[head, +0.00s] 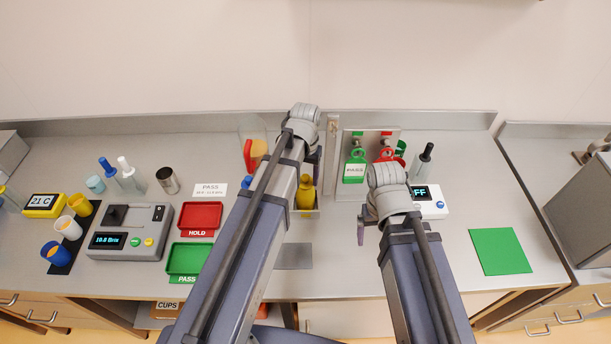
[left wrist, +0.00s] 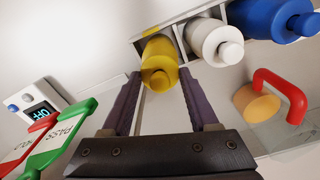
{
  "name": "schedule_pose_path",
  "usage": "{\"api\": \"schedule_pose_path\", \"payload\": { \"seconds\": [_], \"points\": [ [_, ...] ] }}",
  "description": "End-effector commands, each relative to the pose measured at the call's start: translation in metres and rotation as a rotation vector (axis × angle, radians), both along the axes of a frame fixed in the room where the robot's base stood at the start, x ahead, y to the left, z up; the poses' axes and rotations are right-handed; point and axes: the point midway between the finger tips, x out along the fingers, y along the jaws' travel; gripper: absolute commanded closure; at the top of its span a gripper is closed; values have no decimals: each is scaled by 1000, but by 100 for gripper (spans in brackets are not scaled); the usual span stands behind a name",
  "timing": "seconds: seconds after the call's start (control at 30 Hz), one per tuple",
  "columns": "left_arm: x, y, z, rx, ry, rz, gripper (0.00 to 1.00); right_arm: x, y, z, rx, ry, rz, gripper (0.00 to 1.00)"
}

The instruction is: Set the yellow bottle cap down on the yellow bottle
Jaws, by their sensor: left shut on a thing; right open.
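The yellow bottle (head: 305,197) stands in the rack in the middle of the counter. In the left wrist view the yellow bottle cap (left wrist: 159,80), with its small knob, is at the bottle's near end, in line with it. My left gripper (left wrist: 160,73) has a finger on each side of the yellow cap and is shut on it. In the head view my left gripper (head: 309,172) is right at the yellow bottle, and its arm hides part of the rack. I cannot tell whether cap and bottle are touching. My right gripper (head: 363,232) is open and empty above the counter.
White (left wrist: 214,42) and blue (left wrist: 275,18) bottles stand in the rack beside the yellow one. The green PASS tag (head: 355,170) and red tags hang on a stand to the right. The front right counter is clear around a green mat (head: 500,251).

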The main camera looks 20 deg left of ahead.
Motion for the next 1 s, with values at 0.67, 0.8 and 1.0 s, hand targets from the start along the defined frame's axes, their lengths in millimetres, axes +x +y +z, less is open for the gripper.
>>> {"api": "schedule_pose_path", "payload": {
  "seconds": [0.67,0.8,1.0],
  "points": [
    [0,0,-4,0,0,0,15,0,0,-4,0,0,0,10],
    [0,0,-4,0,0,0,5,0,0,-4,0,0,0,10],
    [0,0,-4,0,0,0,0,0,0,-4,0,0,0,10]
  ]
}}
